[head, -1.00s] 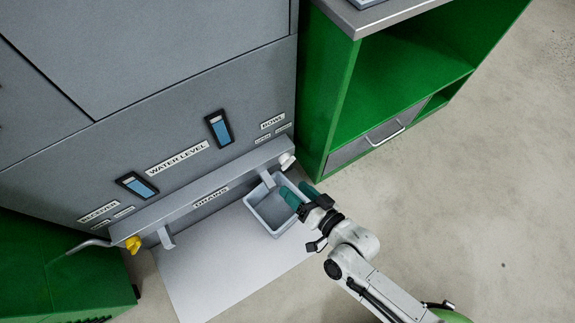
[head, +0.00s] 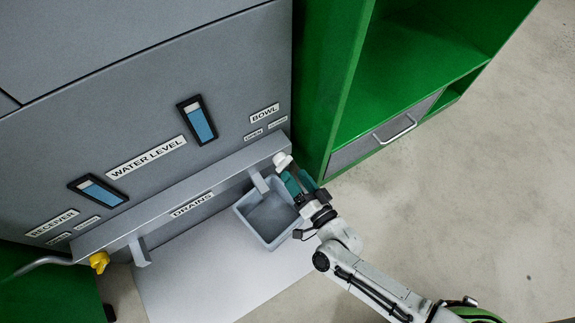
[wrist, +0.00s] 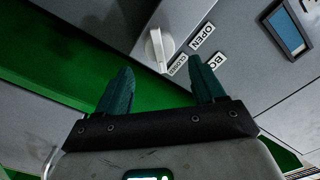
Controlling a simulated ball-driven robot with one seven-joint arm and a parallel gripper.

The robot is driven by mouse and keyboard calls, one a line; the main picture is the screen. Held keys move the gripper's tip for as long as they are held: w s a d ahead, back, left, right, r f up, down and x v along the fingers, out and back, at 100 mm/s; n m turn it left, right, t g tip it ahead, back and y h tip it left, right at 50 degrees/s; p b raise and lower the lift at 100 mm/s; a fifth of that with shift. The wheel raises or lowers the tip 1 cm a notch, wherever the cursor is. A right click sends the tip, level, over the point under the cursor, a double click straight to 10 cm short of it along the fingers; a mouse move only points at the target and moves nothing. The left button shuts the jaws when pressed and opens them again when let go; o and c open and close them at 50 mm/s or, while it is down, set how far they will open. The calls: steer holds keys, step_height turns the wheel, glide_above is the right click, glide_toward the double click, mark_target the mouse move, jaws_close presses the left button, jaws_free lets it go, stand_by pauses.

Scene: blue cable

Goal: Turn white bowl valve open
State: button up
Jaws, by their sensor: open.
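The white bowl valve (head: 282,160) is a small knob at the right end of the grey ledge, below the BOWL label (head: 265,113). In the wrist view the valve (wrist: 158,49) shows a raised ridge, its lower end near the CLOSED label (wrist: 177,65); the OPEN label (wrist: 202,36) is to its right. My gripper (head: 294,178) has teal fingers and is just below and right of the valve in the head view. In the wrist view my gripper (wrist: 161,69) is open and empty, and the valve appears beyond the gap between the fingertips. I see no contact.
A grey bin (head: 268,238) stands under the DRAINS ledge (head: 170,215), beside my gripper. A green cabinet (head: 335,80) with a drawer handle (head: 395,129) is close on the right. A yellow valve (head: 99,261) is at the ledge's left end. The floor at right is clear.

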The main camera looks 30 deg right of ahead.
mark_target(287, 165)
steer(key=shift+w+b, duration=0.55)
steer(key=shift+w, duration=2)
steer(key=shift+c, duration=0.4)
steer(key=c, duration=0.9)
steer(key=shift+c, duration=0.2)
